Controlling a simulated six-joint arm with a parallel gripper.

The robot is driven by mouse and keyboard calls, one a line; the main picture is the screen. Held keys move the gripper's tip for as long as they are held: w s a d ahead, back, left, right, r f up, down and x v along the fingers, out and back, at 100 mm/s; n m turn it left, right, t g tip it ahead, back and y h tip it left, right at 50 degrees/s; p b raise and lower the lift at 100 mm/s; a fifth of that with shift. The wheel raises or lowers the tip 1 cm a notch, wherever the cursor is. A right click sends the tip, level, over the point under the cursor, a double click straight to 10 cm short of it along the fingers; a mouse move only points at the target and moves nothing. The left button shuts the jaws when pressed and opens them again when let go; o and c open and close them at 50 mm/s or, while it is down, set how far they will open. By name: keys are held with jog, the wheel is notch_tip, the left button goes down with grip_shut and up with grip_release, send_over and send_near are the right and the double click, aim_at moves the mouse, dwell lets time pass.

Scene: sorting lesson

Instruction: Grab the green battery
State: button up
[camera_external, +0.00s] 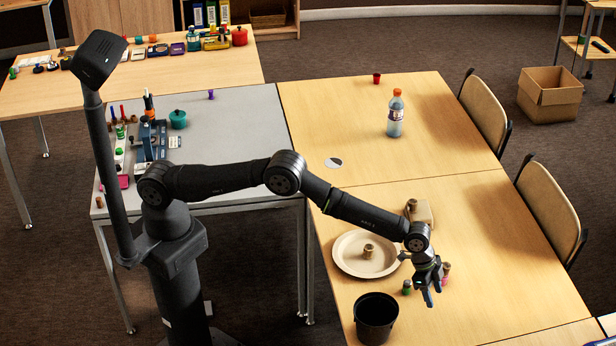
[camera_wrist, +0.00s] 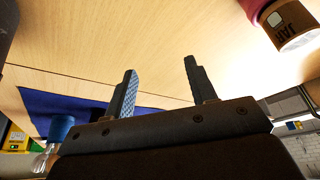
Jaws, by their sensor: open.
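A small upright green object (camera_external: 407,287), which looks like the green battery, stands on the wooden table just left of my gripper (camera_external: 434,291) in the external view. My gripper points down, open and empty, low over the table. The two apart fingers also show in the wrist view (camera_wrist: 160,68), with only bare wood and part of a dark blue surface between and behind them. I cannot make out the green battery for certain in the wrist view.
A black pot (camera_external: 376,317) stands front left of my gripper. A round tray (camera_external: 344,256) holds a brown object (camera_external: 368,251). A bottle (camera_external: 395,115) stands far back. The right side of the table is clear.

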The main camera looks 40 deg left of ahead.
jog(key=w+a+r, duration=0.2)
jog(key=a+r, duration=0.5)
jog(key=a, duration=0.1)
jog(key=n, duration=0.1)
send_near(407, 282)
jog(key=x, duration=0.4)
jog(key=shift+s+a+f, duration=0.1)
jog(key=shift+a+f, duration=0.15)
jog(key=shift+f, duration=0.1)
jog(key=shift+d+x, duration=0.15)
jog(key=shift+x, duration=1.5)
jog(key=shift+d+x, duration=0.15)
jog(key=shift+x, duration=1.5)
jog(key=shift+r, duration=0.15)
jog(key=shift+c, duration=0.4)
grip_shut()
